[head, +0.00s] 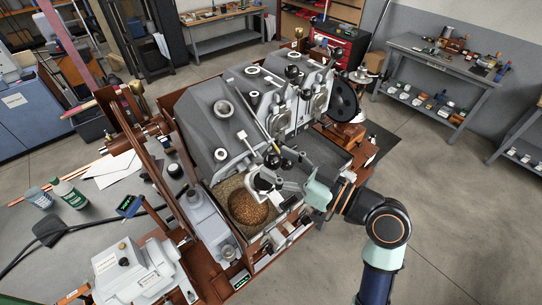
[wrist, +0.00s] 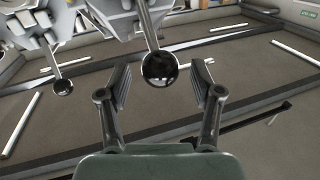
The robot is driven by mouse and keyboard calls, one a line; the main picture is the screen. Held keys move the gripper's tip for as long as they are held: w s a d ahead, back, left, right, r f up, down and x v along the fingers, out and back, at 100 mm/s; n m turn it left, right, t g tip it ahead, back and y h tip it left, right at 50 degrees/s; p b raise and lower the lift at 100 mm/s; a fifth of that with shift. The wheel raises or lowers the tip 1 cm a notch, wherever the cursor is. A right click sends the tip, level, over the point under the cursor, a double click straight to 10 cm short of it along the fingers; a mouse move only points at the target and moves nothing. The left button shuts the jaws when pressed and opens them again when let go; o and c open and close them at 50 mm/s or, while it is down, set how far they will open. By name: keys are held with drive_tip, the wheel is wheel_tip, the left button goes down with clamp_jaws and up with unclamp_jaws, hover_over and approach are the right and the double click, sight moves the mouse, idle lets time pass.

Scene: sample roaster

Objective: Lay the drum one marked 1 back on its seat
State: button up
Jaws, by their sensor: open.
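The roaster (head: 208,118) has several grey drum housings in a row in the head view. I cannot read a 1 on any of them, so I cannot tell for sure which is drum one. The nearest grey housing has a lever ending in a black ball knob (head: 272,160). In the wrist view, a black ball knob (wrist: 160,66) on a pale rod stands between and just beyond my fingertips. My gripper (wrist: 159,86) is open with nothing held. In the head view, its pale green body (head: 318,193) is at the right of the knobs.
A second black knob (wrist: 62,87) hangs at the left in the wrist view. Brown beans (head: 248,207) lie in a round heap below the knobs. A black wheel (head: 342,99) stands at the roaster's far right. A bench with bottles (head: 70,194) is at left.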

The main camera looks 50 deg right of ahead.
drive_tip(key=shift+w+a, duration=0.15)
drive_tip(key=shift+w, duration=0.85)
clamp_jaws()
